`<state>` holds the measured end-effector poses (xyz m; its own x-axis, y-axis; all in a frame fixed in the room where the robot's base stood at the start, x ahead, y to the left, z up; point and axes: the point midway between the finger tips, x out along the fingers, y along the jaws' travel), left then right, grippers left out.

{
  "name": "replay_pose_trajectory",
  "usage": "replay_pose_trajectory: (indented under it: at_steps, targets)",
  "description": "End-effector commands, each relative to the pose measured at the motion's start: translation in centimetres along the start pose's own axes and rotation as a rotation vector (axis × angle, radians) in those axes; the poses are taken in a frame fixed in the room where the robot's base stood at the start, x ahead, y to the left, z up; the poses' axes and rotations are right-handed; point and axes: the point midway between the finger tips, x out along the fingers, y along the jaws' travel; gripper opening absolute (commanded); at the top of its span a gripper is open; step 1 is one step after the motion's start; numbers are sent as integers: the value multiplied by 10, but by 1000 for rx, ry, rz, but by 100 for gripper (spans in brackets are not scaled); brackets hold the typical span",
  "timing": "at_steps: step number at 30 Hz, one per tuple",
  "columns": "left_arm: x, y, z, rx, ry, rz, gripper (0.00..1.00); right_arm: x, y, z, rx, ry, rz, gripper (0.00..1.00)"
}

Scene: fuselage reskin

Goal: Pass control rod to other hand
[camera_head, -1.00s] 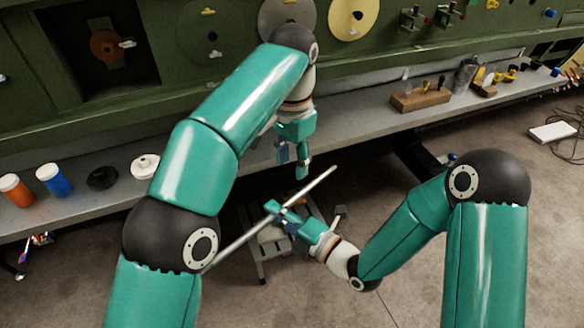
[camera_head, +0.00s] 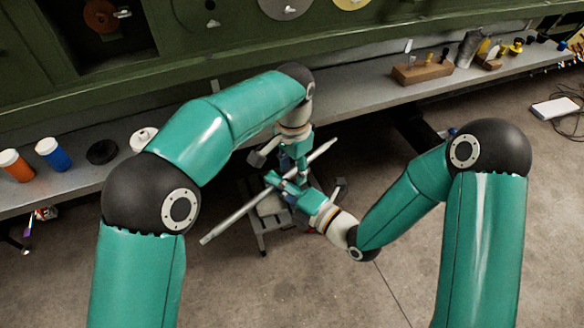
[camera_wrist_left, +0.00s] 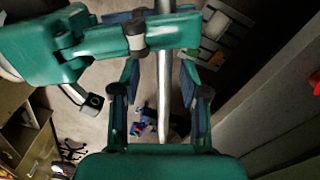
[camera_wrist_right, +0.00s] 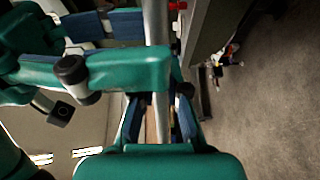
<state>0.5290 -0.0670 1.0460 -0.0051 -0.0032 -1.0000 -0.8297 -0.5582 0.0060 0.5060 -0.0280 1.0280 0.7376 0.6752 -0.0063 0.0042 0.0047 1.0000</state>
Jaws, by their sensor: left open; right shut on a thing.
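The control rod (camera_head: 235,216) is a long, thin grey bar slanting from lower left to upper right in the head view. My right gripper (camera_head: 279,183) is shut on it near its middle. My left gripper (camera_head: 302,168) is close beside, up the rod toward its upper right end. In the left wrist view the rod (camera_wrist_left: 163,75) runs between the left gripper's open fingers (camera_wrist_left: 160,95), with a gap on each side. The right wrist view shows the rod (camera_wrist_right: 156,55) too, partly hidden by my left gripper crossing in front.
A grey bench (camera_head: 225,125) runs under the green fuselage panel (camera_head: 90,95). It carries an orange jar (camera_head: 16,165), a blue jar (camera_head: 52,153) and a wooden block (camera_head: 422,73). A small step stool (camera_head: 262,222) stands on the floor below the grippers.

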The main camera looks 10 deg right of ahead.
Motion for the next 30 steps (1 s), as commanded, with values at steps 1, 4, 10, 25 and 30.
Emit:
replay_pose_trajectory:
  at_steps: [1,4,10,25,30]
  targets:
    - [2,0,0,0,-1,0,45,0,0,0,0,0,1,0]
    - [2,0,0,0,-1,0,45,0,0,0,0,0,1,0]
    - [2,0,0,0,-1,0,36,0,0,0,0,0,1,0]
    - [2,2,0,1,-1,3,0,0,0,0,-1,0,1,25]
    - [1,1,0,0,-1,1,0,0,0,0,0,0,0,43]
